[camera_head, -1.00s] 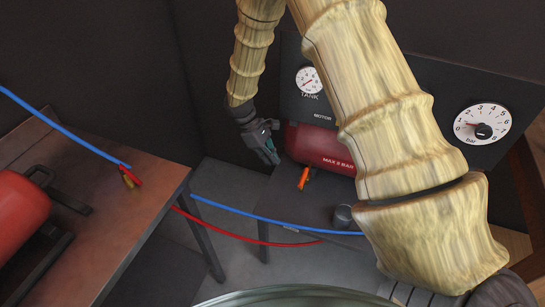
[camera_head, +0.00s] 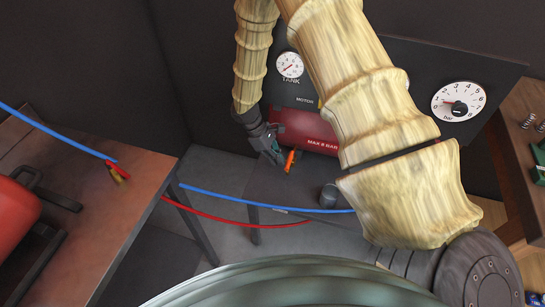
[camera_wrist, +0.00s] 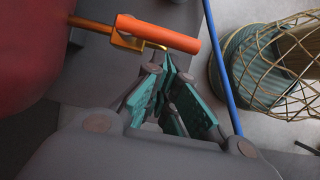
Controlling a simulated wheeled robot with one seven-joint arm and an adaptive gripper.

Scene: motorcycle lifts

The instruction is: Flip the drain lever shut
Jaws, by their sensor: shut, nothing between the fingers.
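The orange drain lever (camera_head: 290,160) sits at the lower left front of the red tank (camera_head: 305,132). I cannot tell whether the fingertips touch the lever.
A panel with a tank gauge (camera_head: 289,65) and a bar gauge (camera_head: 458,101) stands behind. Blue (camera_head: 265,204) and red (camera_head: 212,213) hoses cross the gap to the left bench (camera_head: 125,205). A dark cup-like part (camera_head: 329,197) is right of the lever. A wire basket (camera_wrist: 280,70) shows at right.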

